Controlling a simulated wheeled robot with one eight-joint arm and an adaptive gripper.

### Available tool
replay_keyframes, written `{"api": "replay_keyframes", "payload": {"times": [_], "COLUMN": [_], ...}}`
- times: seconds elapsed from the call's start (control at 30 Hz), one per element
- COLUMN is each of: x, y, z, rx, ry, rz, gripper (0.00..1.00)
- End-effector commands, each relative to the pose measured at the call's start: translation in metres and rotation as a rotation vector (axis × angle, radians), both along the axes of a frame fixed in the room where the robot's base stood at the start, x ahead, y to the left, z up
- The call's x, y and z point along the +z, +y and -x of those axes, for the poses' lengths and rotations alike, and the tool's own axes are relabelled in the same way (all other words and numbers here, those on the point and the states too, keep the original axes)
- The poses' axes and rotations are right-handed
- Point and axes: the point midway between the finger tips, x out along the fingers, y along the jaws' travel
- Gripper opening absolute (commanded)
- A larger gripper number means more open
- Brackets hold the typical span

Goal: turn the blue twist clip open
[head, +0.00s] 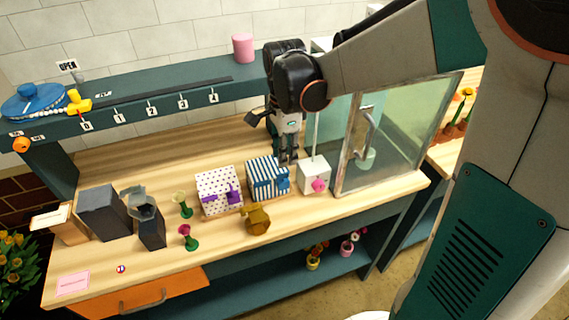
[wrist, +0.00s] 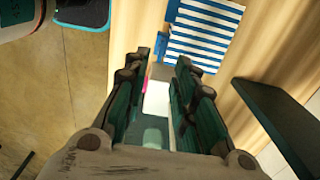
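The blue twist clip (head: 284,184) sits on the front right of the blue-and-white striped box (head: 262,180). In the wrist view the striped box (wrist: 206,32) is beyond the fingertips, with blue parts of what looks like the clip (wrist: 171,11) along its left side. My gripper (head: 288,161) points down, above and behind the gap between the striped box and the white box. In the wrist view my gripper (wrist: 162,62) has its fingers apart with nothing held between them. Whether the clip is turned is too small to tell.
A white box (head: 313,175) with a pink knob stands just right of the striped box. Farther right is a glass panel (head: 395,140) with a handle. A dotted box (head: 218,190) with a purple clip stands left, and a brown-gold object (head: 257,220) in front.

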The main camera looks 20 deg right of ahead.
Motion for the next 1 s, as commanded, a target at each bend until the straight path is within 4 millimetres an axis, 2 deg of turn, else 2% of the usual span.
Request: {"api": "replay_keyframes", "payload": {"times": [0.1,0.33,0.8,1.0], "x": [0.023,0.050,0.056,0.061], "y": [0.000,0.000,0.000,0.001], "z": [0.000,0.000,0.001,0.021], "rx": [0.000,0.000,0.005,0.157], "ry": [0.000,0.000,-0.002,-0.062], "rz": [0.000,0.000,0.000,0.005], "gripper": [0.25,0.25,0.25,0.25]}}
